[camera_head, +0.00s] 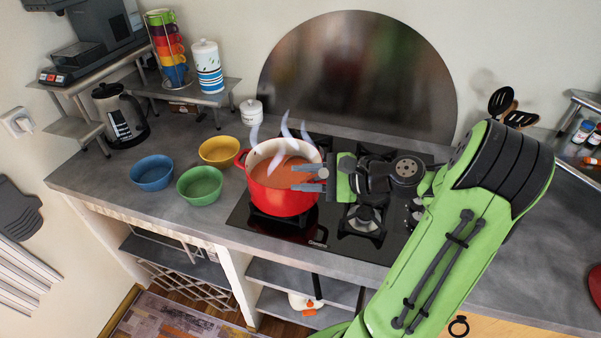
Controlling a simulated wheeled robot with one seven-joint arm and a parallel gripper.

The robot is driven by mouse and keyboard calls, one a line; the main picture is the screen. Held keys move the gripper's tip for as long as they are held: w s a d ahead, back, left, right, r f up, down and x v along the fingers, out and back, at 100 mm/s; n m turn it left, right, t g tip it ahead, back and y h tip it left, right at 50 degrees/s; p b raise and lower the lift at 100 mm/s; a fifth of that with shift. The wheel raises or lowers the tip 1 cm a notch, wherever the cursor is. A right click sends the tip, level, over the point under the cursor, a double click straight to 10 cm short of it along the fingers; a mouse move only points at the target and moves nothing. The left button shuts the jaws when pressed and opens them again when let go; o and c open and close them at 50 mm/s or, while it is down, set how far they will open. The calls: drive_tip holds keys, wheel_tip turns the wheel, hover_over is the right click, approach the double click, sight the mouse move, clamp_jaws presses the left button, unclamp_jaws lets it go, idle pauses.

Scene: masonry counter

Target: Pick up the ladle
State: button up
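I cannot make out a ladle for certain. A red pot (283,201) with orange-brown soup stands on the black cooktop (270,232), with pale wisps of steam over it. My gripper (300,177) is over the right part of the pot, its two grey fingers apart and pointing left. No object shows between the fingers. Dark utensils (502,101) stand at the back right, partly hidden behind my green arm.
Blue (152,173), green (200,186) and yellow (220,151) bowls stand left of the pot. A small white jar (251,111) is behind it. A kettle (121,118) and a cup rack (168,48) are at the back left. The front left counter is clear.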

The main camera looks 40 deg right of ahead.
clamp_jaws()
